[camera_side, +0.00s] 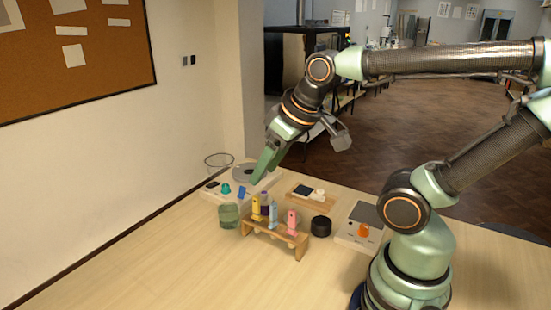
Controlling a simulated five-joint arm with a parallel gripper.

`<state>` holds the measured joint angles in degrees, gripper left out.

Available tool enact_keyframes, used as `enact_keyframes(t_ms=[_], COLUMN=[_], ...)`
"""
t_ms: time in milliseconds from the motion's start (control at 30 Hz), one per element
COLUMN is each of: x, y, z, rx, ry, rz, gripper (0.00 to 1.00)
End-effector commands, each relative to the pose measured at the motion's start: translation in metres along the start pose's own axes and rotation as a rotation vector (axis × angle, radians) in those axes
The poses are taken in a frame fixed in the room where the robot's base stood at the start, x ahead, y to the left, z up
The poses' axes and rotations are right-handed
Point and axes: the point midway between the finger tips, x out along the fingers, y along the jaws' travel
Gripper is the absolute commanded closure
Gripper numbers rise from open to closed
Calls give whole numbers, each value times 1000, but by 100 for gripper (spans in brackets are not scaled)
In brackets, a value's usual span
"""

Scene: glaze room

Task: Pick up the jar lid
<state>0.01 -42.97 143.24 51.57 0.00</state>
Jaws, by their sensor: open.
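A short, black, round piece (321,226) stands on the table right of the wooden rack; it looks like the jar lid, though I cannot be sure. A greenish glass jar (229,216) stands left of the rack with its top open. My gripper (300,165) is above the back of the table with its jaws spread wide and nothing between them. It is higher than the black piece and up and to the left of it in the picture. Its green jaw hangs close to the white device at the back left; I cannot tell whether they touch.
A wooden rack (274,238) holds several coloured tubes. White devices stand at the back left (211,194) and at the right (343,238). A wooden tray (312,203) with small items lies behind the black piece. A wire basket (219,160) is by the wall. The front left table is clear.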

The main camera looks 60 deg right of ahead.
Motion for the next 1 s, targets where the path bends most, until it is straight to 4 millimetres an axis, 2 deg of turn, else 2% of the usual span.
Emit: enact_keyframes(t_ms=[133, 167, 200, 267, 667, 767, 1000], x=[0, 0, 0, 0, 2, 9, 39], y=[0, 0, 0, 0, 4, 14, 59], z=[0, 0, 0, 0, -2, -5, -13], rx=[0, 0, 0, 0, -37, -137, -551], ry=[0, 0, 0, 0, -14, -51, -199], rz=[0, 0, 0, 0, 6, 17, 2], gripper=[44, 40, 24, 2, 1, 1, 1])
